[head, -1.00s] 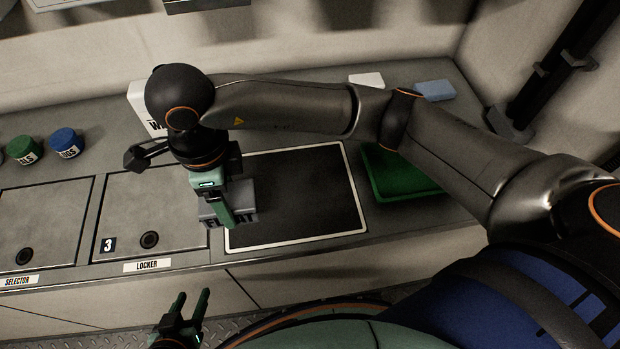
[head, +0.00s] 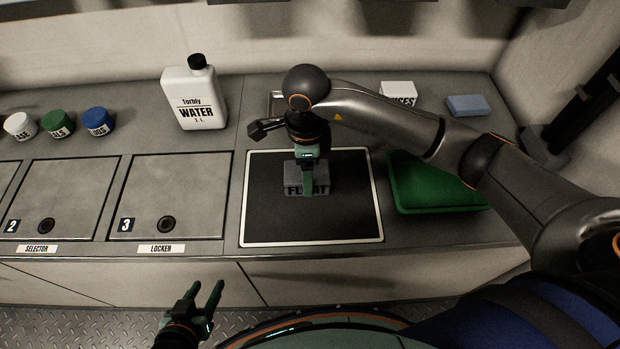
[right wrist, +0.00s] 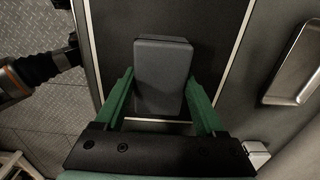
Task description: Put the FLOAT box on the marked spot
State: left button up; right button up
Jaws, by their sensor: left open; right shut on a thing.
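The FLOAT box (head: 292,184) is a grey block with dark lettering on its front. In the head view it is over the middle of the marked spot, a black rectangle with a white border (head: 270,225). My right gripper (head: 308,185) reaches down from above and is shut on the box. The right wrist view shows the box (right wrist: 163,75) between the green fingers of the right gripper (right wrist: 162,98). I cannot tell whether the box touches the surface. My left gripper (head: 212,296) is open and empty, in front of the counter's edge.
A green tray (head: 405,205) is right of the marked spot. A white water jug (head: 193,105) stands back left, beside several small jars, including a blue one (head: 97,121). A white box (head: 396,92) and a blue block (head: 468,105) are at the back right. Locker lid 3 (head: 185,185) is shut.

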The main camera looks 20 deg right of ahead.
jog(key=shift+w+d+f, duration=0.1)
jog(key=shift+d+f, duration=0.1)
jog(key=shift+f, duration=0.05)
jog(key=shift+w+d+f, duration=0.15)
jog(key=shift+f, duration=1.6)
jog(key=shift+f+b, duration=0.15)
jog(key=shift+b, duration=0.2)
jog(key=o, duration=1.5)
jog(key=shift+r, duration=0.3)
notch_tip(320, 180, up, 12)
jog(key=shift+f+p, duration=0.15)
jog(key=shift+p, duration=0.65)
